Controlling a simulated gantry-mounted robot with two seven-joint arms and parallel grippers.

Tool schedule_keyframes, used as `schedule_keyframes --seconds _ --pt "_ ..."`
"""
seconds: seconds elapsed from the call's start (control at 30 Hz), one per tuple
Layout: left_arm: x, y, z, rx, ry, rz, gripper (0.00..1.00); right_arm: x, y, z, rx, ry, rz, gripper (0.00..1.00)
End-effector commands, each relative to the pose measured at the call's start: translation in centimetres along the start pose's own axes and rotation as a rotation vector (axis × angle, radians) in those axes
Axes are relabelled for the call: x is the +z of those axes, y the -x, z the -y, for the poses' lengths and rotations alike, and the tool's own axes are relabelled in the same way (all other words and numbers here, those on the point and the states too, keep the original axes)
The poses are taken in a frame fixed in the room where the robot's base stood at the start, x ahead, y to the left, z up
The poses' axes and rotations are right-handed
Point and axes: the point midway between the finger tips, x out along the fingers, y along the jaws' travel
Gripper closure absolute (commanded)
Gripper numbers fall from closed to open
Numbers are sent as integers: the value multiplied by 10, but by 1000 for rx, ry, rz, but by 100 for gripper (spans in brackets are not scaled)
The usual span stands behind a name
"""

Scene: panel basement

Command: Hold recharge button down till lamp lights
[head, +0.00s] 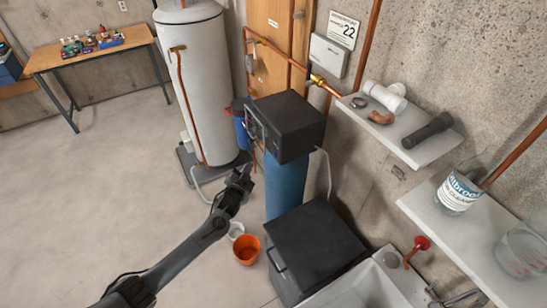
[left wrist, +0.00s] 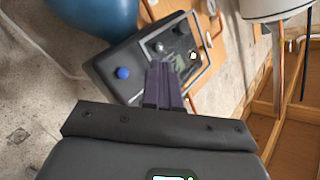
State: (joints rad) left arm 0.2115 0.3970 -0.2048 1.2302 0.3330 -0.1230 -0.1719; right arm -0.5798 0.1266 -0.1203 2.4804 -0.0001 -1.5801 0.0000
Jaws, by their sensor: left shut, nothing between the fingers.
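The black control head (head: 287,124) sits on top of a blue tank (head: 287,187), with its panel side facing left in the head view. In the left wrist view its panel (left wrist: 172,45) carries a round blue button (left wrist: 123,73), a dark knob and a small pale spot; I cannot tell which is the lamp or whether it is lit. My left gripper (head: 244,170) is shut and empty, below and left of the control head in the head view. Its purple-grey fingers (left wrist: 164,68) overlap the panel edge in the wrist view, right of the blue button, which is uncovered. Contact cannot be told.
A tall white cylinder tank (head: 195,80) stands behind left. A black lidded bin (head: 315,245) and an orange bucket (head: 246,249) are on the floor below. Copper pipes (head: 268,43) and a shelf with fittings (head: 405,130) line the wall. Open floor lies left.

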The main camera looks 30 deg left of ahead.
Motion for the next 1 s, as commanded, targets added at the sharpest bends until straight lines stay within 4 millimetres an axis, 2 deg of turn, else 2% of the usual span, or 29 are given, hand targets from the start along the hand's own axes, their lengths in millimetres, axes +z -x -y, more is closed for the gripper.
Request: schedule_keyframes --seconds 0.2,0.5,1.0 --pt "-10 -19 -16 -1 1 -2 100 7 -21 1 0 0 0 57" --pt "-28 -42 -32 -1 1 -1 100 13 -42 3 -4 -5 0 57" --pt "-38 -52 -38 0 -1 0 100 16 -50 4 -7 -10 0 57"
